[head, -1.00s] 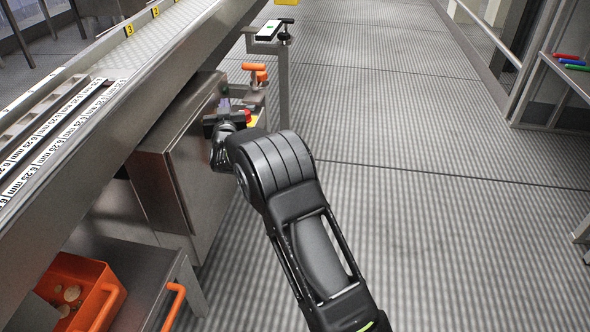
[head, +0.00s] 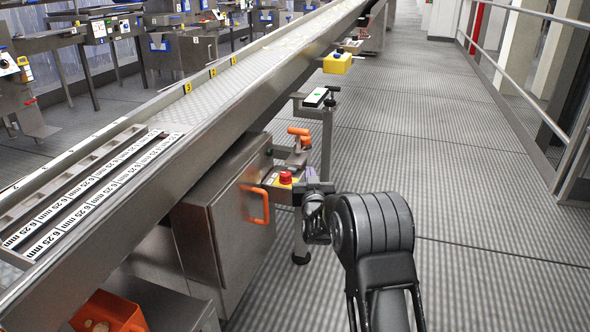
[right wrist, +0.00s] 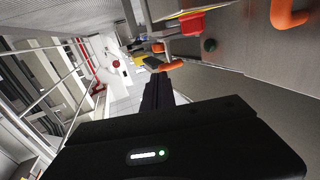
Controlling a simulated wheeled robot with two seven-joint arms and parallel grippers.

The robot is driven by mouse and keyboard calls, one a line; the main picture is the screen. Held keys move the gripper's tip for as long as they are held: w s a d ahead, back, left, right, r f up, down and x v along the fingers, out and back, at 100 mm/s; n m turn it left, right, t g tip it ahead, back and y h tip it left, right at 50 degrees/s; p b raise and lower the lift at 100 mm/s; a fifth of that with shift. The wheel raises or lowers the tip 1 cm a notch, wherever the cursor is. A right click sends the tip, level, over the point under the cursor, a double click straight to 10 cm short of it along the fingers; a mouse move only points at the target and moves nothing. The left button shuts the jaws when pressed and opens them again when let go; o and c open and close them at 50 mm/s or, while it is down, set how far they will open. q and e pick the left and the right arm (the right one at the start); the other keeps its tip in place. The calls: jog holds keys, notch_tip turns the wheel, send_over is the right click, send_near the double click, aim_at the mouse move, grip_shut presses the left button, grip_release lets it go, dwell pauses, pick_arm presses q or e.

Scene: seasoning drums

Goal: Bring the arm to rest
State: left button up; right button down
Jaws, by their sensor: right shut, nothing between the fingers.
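My right arm reaches in from the bottom right of the head view. Its black right gripper (head: 316,187) is beside the yellow box with the red button (head: 286,178), in front of it in the picture; whether they touch I cannot tell. In the right wrist view the dark fingers (right wrist: 157,92) are together, with nothing between them. The red button also shows at the top of that view (right wrist: 190,24). My left gripper is not in view.
A steel conveyor (head: 225,95) runs along the left. Below it stand a steel cabinet with an orange handle (head: 255,205) and an orange bin (head: 108,312). Orange levers (head: 298,134) and a post-mounted device (head: 316,97) lie beyond my gripper. The floor to the right is clear.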

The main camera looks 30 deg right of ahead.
jog(key=shift+s+d, duration=0.2)
jog(key=shift+s, duration=0.1)
jog(key=shift+f, duration=0.1)
